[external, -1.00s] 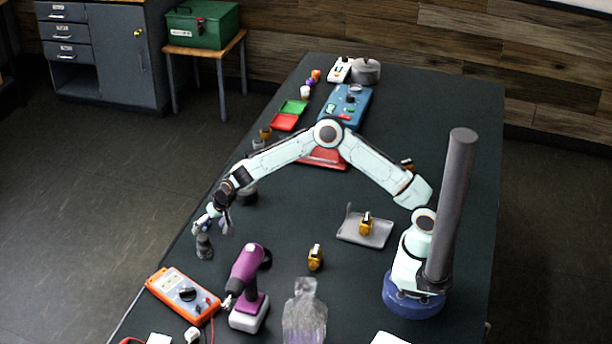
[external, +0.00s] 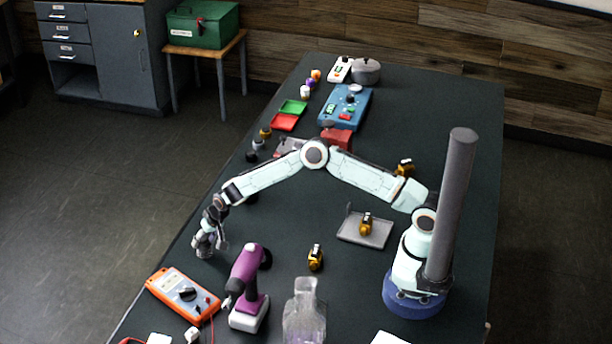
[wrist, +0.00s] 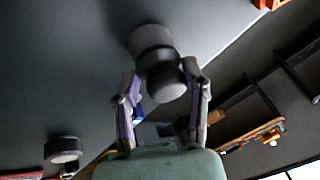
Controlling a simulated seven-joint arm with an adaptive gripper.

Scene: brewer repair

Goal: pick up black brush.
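My gripper (external: 210,246) is low over the left edge of the dark table. In the wrist view my gripper (wrist: 162,88) is open, with its two fingers apart. A dark upright rounded object, probably the black brush (wrist: 152,40), shows between and just beyond the fingertips. It has a wide grey-black base and a narrower dark top. In the external view it (external: 203,252) is mostly hidden behind the fingers. Whether the fingers touch it cannot be told.
An orange multimeter (external: 184,294) and a purple drill (external: 246,278) stand close in front. A short black cylinder (wrist: 63,149) stands nearby. A clear bottle (external: 304,318), a yellow-black part (external: 315,257) and a grey tray (external: 351,235) are to the right.

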